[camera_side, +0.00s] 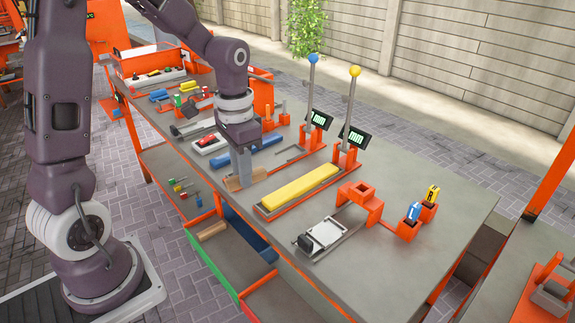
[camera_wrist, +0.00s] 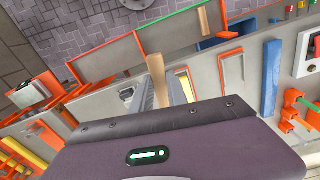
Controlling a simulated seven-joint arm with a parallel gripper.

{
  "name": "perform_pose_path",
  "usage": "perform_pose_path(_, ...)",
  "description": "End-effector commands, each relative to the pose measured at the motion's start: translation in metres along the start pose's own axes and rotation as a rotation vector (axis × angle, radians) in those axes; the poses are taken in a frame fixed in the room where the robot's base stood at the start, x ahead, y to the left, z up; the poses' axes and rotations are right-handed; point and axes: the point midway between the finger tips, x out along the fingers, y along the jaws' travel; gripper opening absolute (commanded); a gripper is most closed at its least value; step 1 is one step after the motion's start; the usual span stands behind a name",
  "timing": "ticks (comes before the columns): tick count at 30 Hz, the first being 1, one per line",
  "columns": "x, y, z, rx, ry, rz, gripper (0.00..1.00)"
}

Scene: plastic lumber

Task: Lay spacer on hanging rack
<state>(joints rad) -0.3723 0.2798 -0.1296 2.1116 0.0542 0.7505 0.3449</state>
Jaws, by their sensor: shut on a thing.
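My gripper (camera_side: 243,180) is low over the front part of the workbench (camera_side: 420,185), shut on a short tan wooden-looking piece, which I take as the spacer (camera_side: 232,184). In the wrist view the spacer (camera_wrist: 156,70) shows between the two grey fingers (camera_wrist: 160,92), reaching out beyond them. The fingers hide its middle in the side view. Whether it touches the bench or hangs just above cannot be told. No part is clearly marked as the hanging rack; an orange-edged frame (camera_wrist: 232,82) lies beside the gripper in the wrist view.
A yellow bar (camera_side: 300,186) lies in a tray right of my gripper. A blue bar (camera_side: 262,143) lies behind it. Two upright posts with a blue ball (camera_side: 313,58) and a yellow ball (camera_side: 355,71) stand behind. Open bins hang below the front edge, one holding another tan piece (camera_side: 212,230).

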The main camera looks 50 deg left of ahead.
Motion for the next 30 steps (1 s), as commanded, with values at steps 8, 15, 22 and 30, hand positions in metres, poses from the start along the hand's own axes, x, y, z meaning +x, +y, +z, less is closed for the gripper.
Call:
perform_pose_path(8,0.018,-0.004,0.040,-0.140,-0.007,0.003,0.00)
perform_pose_path(15,0.076,-0.003,0.040,-0.136,-0.010,0.005,0.00)
perform_pose_path(22,0.148,-0.002,0.041,-0.135,-0.012,0.005,0.00)
perform_pose_path(30,0.185,-0.004,0.039,-0.136,-0.002,0.001,0.00)
